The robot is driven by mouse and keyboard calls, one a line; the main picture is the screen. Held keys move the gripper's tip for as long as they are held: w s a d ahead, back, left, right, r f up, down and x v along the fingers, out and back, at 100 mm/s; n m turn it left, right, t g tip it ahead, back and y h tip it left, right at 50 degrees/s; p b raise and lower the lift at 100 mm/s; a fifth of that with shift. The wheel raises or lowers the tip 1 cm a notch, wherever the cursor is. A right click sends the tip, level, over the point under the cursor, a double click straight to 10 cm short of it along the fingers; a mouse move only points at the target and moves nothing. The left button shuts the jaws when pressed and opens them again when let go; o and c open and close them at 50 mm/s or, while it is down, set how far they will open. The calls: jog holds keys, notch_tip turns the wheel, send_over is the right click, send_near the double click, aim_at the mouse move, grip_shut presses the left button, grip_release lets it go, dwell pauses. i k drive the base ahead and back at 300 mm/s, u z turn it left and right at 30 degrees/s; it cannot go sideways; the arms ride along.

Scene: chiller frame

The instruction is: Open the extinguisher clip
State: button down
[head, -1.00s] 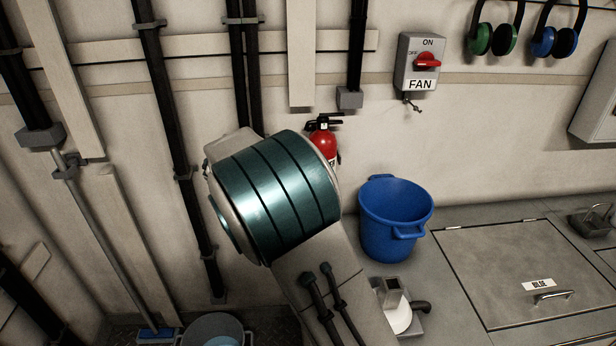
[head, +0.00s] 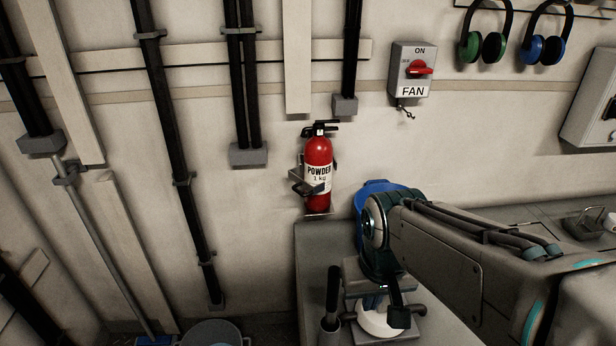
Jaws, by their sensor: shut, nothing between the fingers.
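The red powder extinguisher (head: 318,152) stands upright against the wall, left of the fan switch. Its clip (head: 308,188) shows as a dark latch across the lower left front of the cylinder, with grey metal beside it at the left. I cannot tell whether the clip is fastened. My arm comes in from the right and bends down at the wrist. My gripper (head: 398,316) is low, below and right of the extinguisher and apart from it. Its fingers are dark and small here; it looks shut and holds nothing.
The blue bucket (head: 374,187) stands right of the extinguisher, mostly hidden by my arm. A white-based fitting (head: 378,322) and a dark upright handle (head: 333,290) are on the counter below. Black pipes (head: 180,150) run down the wall at left.

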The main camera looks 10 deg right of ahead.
aim_at(293, 172)
jog(key=k, duration=0.45)
jog(key=z, duration=2.05)
jog(key=k, duration=0.9)
jog(key=u, duration=1.65)
jog(key=i, duration=1)
